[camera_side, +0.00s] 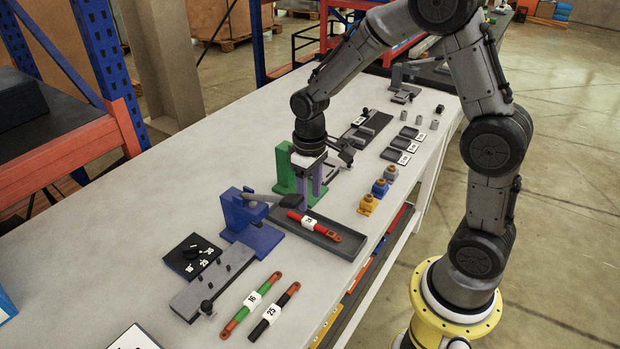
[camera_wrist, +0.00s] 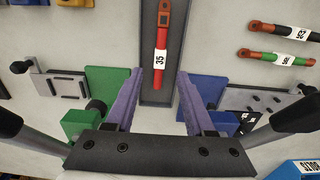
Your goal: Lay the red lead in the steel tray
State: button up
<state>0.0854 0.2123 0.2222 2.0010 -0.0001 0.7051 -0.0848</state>
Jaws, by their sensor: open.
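My gripper (camera_side: 311,204) is over the tray's far-left part, by the lead's left end. In the wrist view my gripper (camera_wrist: 160,76) has its purple fingers wide apart, one on each side of the lead's near end, with gaps; it is empty.
A blue press (camera_side: 250,218) and a green fixture (camera_side: 285,172) flank the tray's left end. A green lead (camera_side: 250,304) and a black lead (camera_side: 274,312) lie nearer the camera. Three coloured connector blocks (camera_side: 380,188) stand right of the tray by the table edge.

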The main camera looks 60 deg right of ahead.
jog(key=s+a+r+t, duration=0.1)
jog(key=s+r, duration=0.3)
jog(key=r, duration=0.3)
jog(key=s+a+r+t, duration=0.1)
jog(key=s+r+t, duration=0.1)
jog(key=s+r, duration=0.3)
jog(key=s+a+r+t, duration=0.1)
jog(key=s+r+t, duration=0.1)
jog(key=s, duration=0.7)
jog(key=shift+s+r+t, duration=0.3)
jog(key=shift+s+r, duration=0.1)
jog(key=shift+r, duration=0.5)
